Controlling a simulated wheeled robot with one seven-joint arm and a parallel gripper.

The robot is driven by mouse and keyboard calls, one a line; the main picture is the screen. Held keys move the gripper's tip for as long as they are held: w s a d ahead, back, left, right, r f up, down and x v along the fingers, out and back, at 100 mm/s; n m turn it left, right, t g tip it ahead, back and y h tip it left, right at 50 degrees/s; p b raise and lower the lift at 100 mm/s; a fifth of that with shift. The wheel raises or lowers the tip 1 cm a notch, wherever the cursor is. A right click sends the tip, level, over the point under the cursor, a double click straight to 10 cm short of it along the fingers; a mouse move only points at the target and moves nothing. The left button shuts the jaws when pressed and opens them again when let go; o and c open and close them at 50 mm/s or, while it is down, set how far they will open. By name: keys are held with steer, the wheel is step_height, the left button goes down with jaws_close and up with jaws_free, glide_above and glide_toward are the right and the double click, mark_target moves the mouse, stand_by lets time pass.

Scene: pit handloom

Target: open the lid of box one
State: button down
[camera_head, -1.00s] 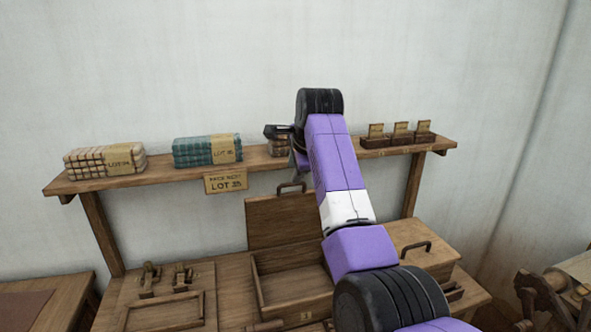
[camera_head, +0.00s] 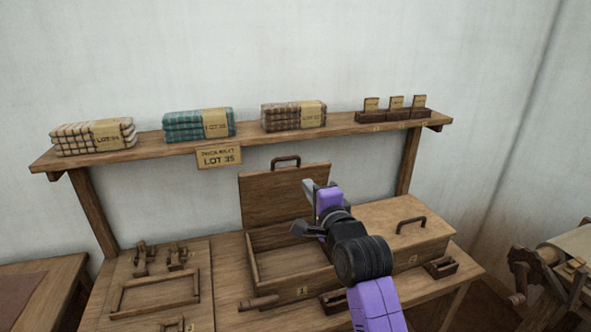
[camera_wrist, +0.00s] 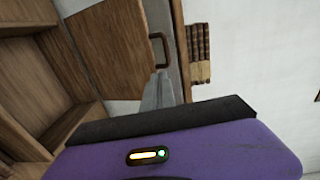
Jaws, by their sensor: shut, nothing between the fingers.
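The left box (camera_head: 259,257) on the bench stands open; its front tag seems to read 1, but it is small. Its wooden lid (camera_head: 268,200) is raised upright at the back, with a dark handle (camera_head: 286,161) on its top edge. My gripper (camera_head: 307,185) is shut and empty, in front of the right part of the raised lid and above the open box. In the wrist view the shut fingers (camera_wrist: 158,86) point towards the lid's handle (camera_wrist: 160,48); I cannot tell whether they touch the lid. My arm hides part of the box's right side.
A second box (camera_head: 400,222) with a shut lid stands to the right. Above, a shelf (camera_head: 345,123) holds folded cloth stacks (camera_head: 200,125) and small card holders (camera_head: 396,113). A wooden frame (camera_head: 155,294) and latches lie at the bench's left. A small tray (camera_head: 441,267) is at the right.

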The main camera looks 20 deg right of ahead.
mark_target(292, 158)
steer(key=shift+t, duration=0.5)
steer(key=w, duration=0.3)
steer(key=w+p, duration=0.1)
steer(key=w, duration=0.3)
steer(key=w+r+p, duration=0.1)
steer(key=w, duration=0.3)
steer(key=shift+a, duration=0.1)
steer(key=shift+w+r+p, duration=0.25)
steer(key=shift+w+p, duration=0.05)
steer(key=shift+p, duration=0.05)
steer(key=w+g, duration=0.1)
steer(key=w, duration=0.1)
steer(key=w+r+g, duration=0.1)
steer(key=w, duration=0.1)
steer(key=shift+w+p, duration=0.15)
steer(key=shift+p, duration=0.25)
steer(key=shift+w+g, duration=0.3)
steer(key=shift+w, duration=0.3)
